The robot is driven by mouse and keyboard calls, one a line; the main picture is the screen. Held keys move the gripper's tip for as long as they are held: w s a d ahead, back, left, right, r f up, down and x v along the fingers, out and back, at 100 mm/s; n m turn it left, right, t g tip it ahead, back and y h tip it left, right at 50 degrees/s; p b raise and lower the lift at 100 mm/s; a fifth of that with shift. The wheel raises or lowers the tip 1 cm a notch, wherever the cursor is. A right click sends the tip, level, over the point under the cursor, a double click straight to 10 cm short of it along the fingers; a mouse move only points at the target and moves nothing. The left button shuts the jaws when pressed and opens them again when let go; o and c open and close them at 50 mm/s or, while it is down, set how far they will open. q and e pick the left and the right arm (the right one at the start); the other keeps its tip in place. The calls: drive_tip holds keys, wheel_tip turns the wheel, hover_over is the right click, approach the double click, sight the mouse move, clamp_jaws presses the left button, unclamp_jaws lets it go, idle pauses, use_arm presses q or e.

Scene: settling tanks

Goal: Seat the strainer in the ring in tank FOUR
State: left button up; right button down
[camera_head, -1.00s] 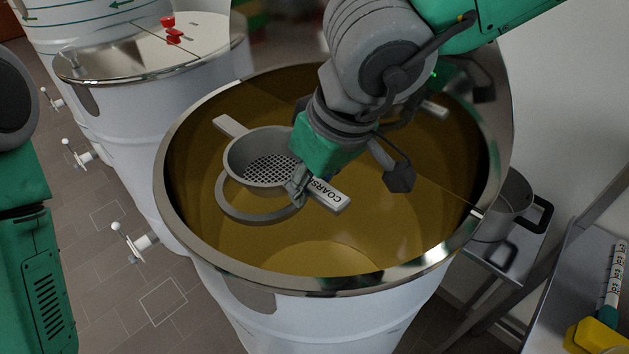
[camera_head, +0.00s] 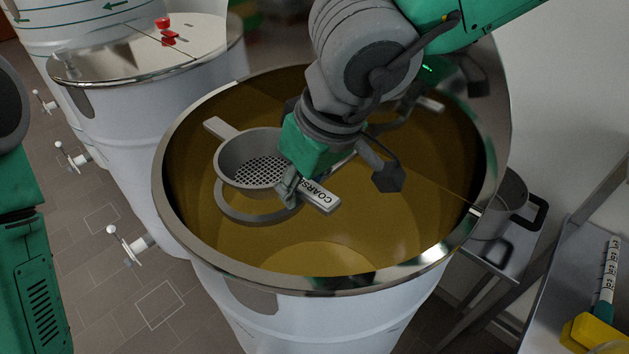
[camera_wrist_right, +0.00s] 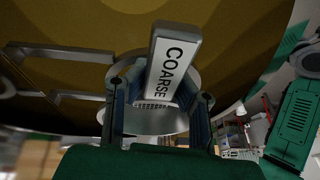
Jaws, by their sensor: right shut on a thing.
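The strainer (camera_head: 262,170) is a grey perforated bowl with a flat tab at its far left and a handle labelled COARSE (camera_head: 320,196). My right gripper (camera_head: 288,190) is shut on the handle side and holds the strainer level inside the open tank (camera_head: 300,283). The grey ring (camera_head: 240,215) shows below the bowl, its near and left arc visible, the rest hidden. The bowl appears over the ring's far part, apart from it. In the wrist view the COARSE handle (camera_wrist_right: 172,68) lies between the fingers. No tank number is readable. My left gripper is out of view.
The open tank's shiny rim surrounds my right gripper; brownish-yellow liquid or floor fills it. A lidded tank (camera_head: 100,65) with a red knob (camera_head: 167,33) stands at left. A pot (camera_head: 505,210) and a shelf with a yellow item (camera_head: 590,335) are at right.

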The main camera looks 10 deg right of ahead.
drive_tip(key=shift+a, duration=0.8)
drive_tip(key=shift+d, duration=0.85)
drive_tip(key=shift+a+f, duration=0.2)
drive_tip(key=shift+a, duration=0.4)
drive_tip(key=shift+a+f, duration=0.3)
drive_tip(key=shift+a, duration=0.1)
drive_tip(key=shift+d+f, duration=0.65)
drive_tip(key=shift+d, duration=0.2)
drive_tip(key=c, duration=1.4)
unclamp_jaws()
drive_tip(key=shift+a, duration=0.15)
drive_tip(key=shift+o, duration=0.4)
drive_tip(key=shift+s+a, duration=0.1)
drive_tip(key=shift+a, duration=0.35)
drive_tip(key=shift+d+r, duration=0.1)
